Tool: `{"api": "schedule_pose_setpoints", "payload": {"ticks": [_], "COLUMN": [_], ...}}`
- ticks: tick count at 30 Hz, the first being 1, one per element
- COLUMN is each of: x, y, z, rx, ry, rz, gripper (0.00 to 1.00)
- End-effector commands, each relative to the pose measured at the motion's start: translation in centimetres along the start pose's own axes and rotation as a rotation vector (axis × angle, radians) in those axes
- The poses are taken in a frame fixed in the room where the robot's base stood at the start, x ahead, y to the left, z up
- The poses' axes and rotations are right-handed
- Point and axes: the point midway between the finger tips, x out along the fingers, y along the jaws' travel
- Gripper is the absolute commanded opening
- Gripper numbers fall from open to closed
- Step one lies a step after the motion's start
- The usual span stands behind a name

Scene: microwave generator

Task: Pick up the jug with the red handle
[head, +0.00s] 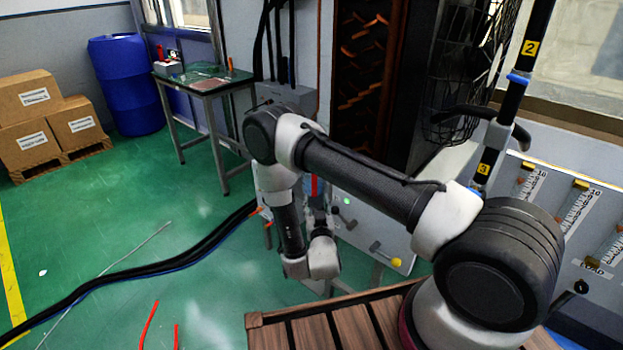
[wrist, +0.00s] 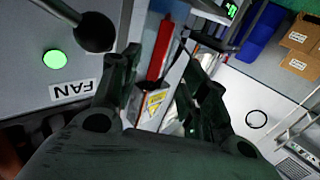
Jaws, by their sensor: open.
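My gripper (wrist: 165,72) is open in the wrist view, its two dark fingers apart with nothing clearly held. A red upright strip (wrist: 160,46) shows between the fingers, above a box-like part with a yellow warning label (wrist: 154,102). I cannot tell whether this is the jug's handle; no whole jug can be made out. In the head view a narrow red strip (head: 314,186) shows behind my forearm, beside the grey panel.
A grey panel with a yellow knob (head: 396,262) stands behind my arm. Its green button (wrist: 55,60) and a black ball knob (wrist: 96,32) are close to the left finger. A table (head: 205,82), blue barrel (head: 125,85) and cardboard boxes (head: 28,95) stand at back left. Cables (head: 130,272) cross the green floor.

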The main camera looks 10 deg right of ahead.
Motion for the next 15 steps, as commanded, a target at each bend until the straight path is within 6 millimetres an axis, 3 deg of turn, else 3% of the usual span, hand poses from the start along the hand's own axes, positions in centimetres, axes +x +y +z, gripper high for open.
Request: {"api": "schedule_pose_setpoints", "payload": {"ticks": [6, 15], "x": [4.0, 7.2], "y": [0.1, 0.2], "z": [0.0, 0.1], "rx": [0.003, 0.002], "ry": [0.001, 0.0], "rz": [0.002, 0.002], "gripper": [0.45, 0.45]}}
